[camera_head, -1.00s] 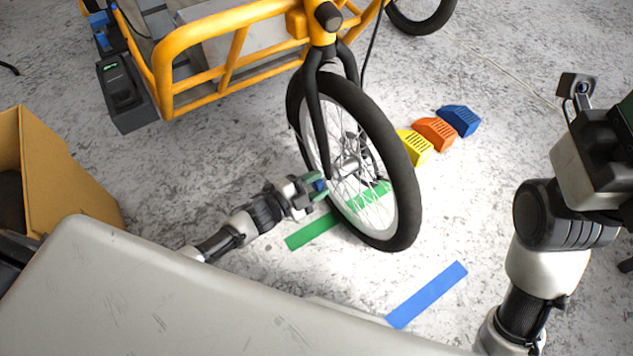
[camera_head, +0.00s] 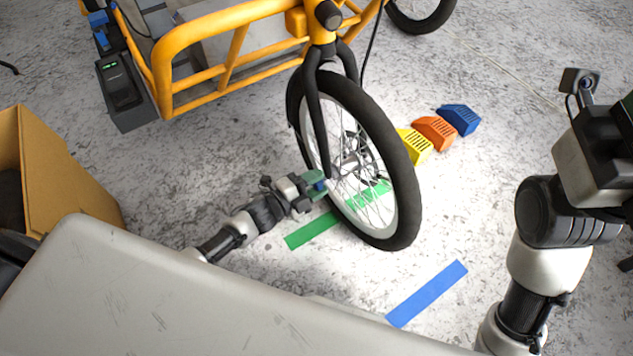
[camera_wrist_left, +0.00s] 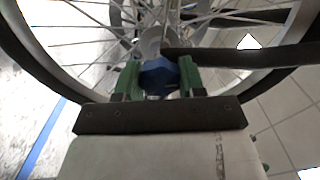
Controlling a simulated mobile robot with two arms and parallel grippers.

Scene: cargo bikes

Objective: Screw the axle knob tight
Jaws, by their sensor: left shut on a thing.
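The axle knob is blue and faceted and sits at the wheel's hub in the left wrist view (camera_wrist_left: 159,76). My left gripper (camera_head: 317,183) has green fingers, one on each side of the knob, and is shut on it. It also shows in the left wrist view (camera_wrist_left: 158,82). The front wheel (camera_head: 402,190) stands upright between the black fork legs (camera_head: 318,125). In the head view the knob is a small blue spot between the fingers. My right arm is at the right; its fingertips are out of view.
The yellow cargo frame (camera_head: 160,70) is behind the wheel. Green (camera_head: 312,232) and blue (camera_head: 427,294) strips mark the floor. A cardboard box (camera_head: 70,180) stands at the left.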

